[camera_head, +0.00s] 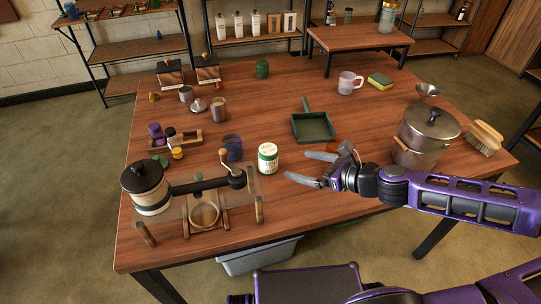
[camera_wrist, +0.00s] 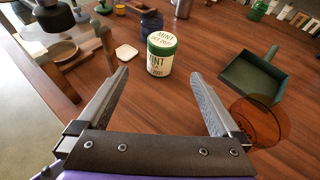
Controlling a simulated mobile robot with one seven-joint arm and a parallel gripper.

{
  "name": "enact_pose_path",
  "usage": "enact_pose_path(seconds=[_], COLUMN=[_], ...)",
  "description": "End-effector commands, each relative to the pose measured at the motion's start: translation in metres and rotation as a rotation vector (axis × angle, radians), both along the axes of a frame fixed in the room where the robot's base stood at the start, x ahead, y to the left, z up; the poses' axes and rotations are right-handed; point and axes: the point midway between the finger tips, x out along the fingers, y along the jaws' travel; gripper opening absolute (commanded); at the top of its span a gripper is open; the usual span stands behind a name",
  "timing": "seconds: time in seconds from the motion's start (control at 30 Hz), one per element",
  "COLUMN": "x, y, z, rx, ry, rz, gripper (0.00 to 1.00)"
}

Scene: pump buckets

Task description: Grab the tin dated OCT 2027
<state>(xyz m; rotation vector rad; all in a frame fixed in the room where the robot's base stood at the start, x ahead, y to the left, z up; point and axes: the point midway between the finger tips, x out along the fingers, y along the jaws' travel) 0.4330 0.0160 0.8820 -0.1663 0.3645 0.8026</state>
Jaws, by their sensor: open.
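A white tin with green bands (camera_head: 267,158) stands upright on the wooden table.
A green dustpan (camera_head: 313,127) lies behind my gripper, and an orange disc (camera_wrist: 262,122) lies near my right finger. A steel pot (camera_head: 427,135) stands at right. A wooden stand with a black-lidded canister (camera_head: 150,188) is at left. Bare table lies before the tin.

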Motion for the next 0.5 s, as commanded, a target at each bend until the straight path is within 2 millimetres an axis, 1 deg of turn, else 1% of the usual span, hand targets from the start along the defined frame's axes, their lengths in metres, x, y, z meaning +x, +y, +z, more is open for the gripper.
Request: enact_pose_path(seconds=[0.03, 0.2, 0.5], x=[0.005, 0.024, 0.057], y=[0.007, 0.028, 0.062], z=[-0.005, -0.017, -0.037], rx=[0.000, -0.001, -0.003], ry=[0.000, 0.000, 0.000], rz=[0.006, 0.008, 0.006], gripper=[1.00, 1.00, 1.00])
